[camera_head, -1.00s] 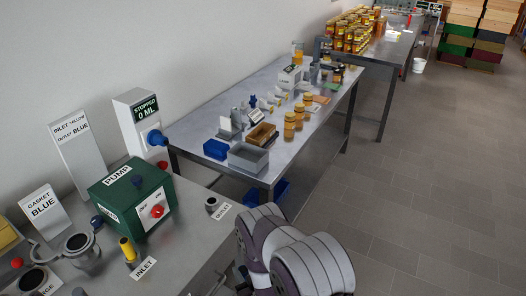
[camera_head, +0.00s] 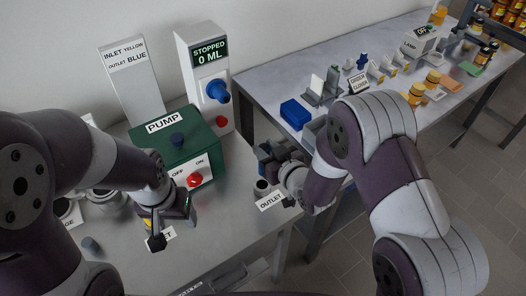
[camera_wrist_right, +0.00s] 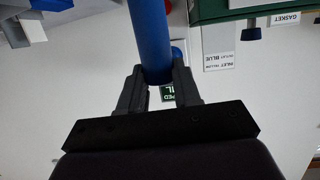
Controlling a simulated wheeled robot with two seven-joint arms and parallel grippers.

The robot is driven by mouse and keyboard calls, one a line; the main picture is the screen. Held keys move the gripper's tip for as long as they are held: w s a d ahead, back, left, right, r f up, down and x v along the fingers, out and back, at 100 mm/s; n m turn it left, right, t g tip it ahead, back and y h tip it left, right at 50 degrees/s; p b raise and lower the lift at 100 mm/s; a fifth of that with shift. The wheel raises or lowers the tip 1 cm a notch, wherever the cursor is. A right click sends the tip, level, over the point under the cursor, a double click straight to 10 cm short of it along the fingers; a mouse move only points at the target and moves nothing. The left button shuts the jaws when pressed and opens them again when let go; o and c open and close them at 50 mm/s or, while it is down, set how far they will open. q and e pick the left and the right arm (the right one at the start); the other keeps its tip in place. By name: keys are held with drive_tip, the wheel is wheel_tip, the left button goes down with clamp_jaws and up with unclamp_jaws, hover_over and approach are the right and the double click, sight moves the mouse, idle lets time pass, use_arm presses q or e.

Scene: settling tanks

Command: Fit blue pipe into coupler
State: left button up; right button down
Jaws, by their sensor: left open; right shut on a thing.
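The blue pipe (camera_wrist_right: 150,40) stands out of the fingers of my right gripper (camera_wrist_right: 159,85) in the right wrist view. That gripper is shut on it. In the head view my right gripper (camera_head: 284,162) is beside the grey coupler (camera_head: 262,187) behind the OUTLET label (camera_head: 271,200); I cannot clearly make out the pipe there. Whether the pipe touches the coupler cannot be told. My left gripper (camera_head: 163,222) is open, low over the bench at the inlet in front of the pump. It hides most of the inlet coupler and its label.
The green pump box (camera_head: 176,150) with a red switch stands behind. A white meter (camera_head: 203,75) reads STOPPED 0 ML. A sign (camera_head: 127,75) reads inlet yellow, outlet blue. A second table (camera_head: 268,85) with several small items stands behind right. The bench front is partly clear.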

drive_tip(key=shift+a+r, duration=0.3)
drive_tip(key=shift+r, duration=0.05)
drive_tip(key=shift+w+d, duration=0.1)
drive_tip(key=shift+w, duration=0.1)
drive_tip(key=shift+s, duration=0.1)
drive_tip(key=shift+s+f, duration=0.1)
use_arm(q)
drive_tip(key=f+b, duration=0.1)
drive_tip(key=f, duration=0.1)
drive_tip(key=f+b, duration=0.1)
drive_tip(key=b, duration=0.1)
drive_tip(key=f+b, duration=0.2)
drive_tip(key=shift+w+d+f, duration=0.2)
drive_tip(key=shift+w+f, duration=0.05)
drive_tip(key=shift+f, duration=0.05)
use_arm(e)
wheel_tip(320, 180, down, 6)
drive_tip(key=shift+r, duration=0.2)
use_arm(q)
drive_tip(key=shift+f+b, duration=0.25)
drive_tip(key=shift+b, duration=0.15)
drive_tip(key=shift+f+b, duration=1.85)
drive_tip(key=shift+f, duration=0.05)
use_arm(e)
drive_tip(key=shift+f, duration=2.05)
drive_tip(key=c, duration=0.7)
unclamp_jaws()
